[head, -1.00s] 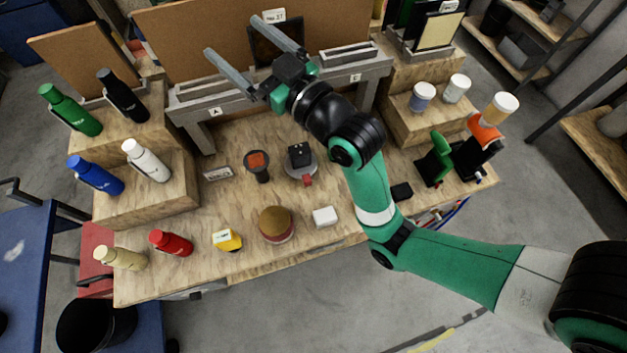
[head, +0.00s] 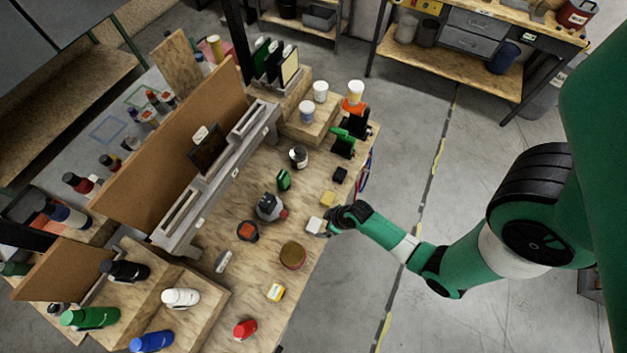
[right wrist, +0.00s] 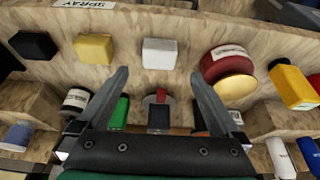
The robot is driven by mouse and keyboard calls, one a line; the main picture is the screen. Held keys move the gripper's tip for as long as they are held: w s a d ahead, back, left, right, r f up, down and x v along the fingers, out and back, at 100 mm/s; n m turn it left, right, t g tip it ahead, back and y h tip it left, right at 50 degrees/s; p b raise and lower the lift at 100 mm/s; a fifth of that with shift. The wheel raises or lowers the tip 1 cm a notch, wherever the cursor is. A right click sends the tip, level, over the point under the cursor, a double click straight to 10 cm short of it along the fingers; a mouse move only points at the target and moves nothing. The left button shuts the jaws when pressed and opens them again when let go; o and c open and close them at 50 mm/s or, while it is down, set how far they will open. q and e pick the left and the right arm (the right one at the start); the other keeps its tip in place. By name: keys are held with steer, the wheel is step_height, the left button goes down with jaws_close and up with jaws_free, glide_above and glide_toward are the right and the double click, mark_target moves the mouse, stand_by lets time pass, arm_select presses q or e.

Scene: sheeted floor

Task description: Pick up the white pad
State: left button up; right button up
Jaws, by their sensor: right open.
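The white pad (head: 315,225) is a small white block lying on the wooden bench top near its front edge. In the right wrist view the white pad (right wrist: 159,53) lies just beyond the fingertips, roughly centred between them. My right gripper (head: 328,229) is beside the pad in the head view, its fingers small and partly hidden by the wrist. In the right wrist view the right gripper (right wrist: 160,74) is open, with its two grey fingers apart and nothing held. My left gripper is not in view.
A yellow pad (right wrist: 93,48) and a black block (right wrist: 33,45) lie left of the white pad in the wrist view. A round tin (right wrist: 230,75) is close on its right. A grey rack (head: 230,165) stands along the back. Floor is clear beyond the bench's front edge.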

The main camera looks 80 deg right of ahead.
mark_target(314, 224)
steer(key=b+x, duration=0.2)
steer(key=x, duration=0.2)
steer(key=shift+w+f+b, duration=0.1)
steer(key=shift+f+b, duration=0.25)
steer(key=shift+b, duration=0.05)
steer(key=shift+r, duration=0.1)
steer(key=b+x, duration=0.1)
steer(key=x, duration=0.4)
steer(key=shift+w+d+b, duration=0.1)
steer(key=shift+w+b, duration=0.2)
steer(key=shift+b, duration=0.05)
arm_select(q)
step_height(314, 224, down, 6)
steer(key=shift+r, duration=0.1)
arm_select(e)
steer(key=shift+r, duration=0.1)
steer(key=c, duration=1.3)
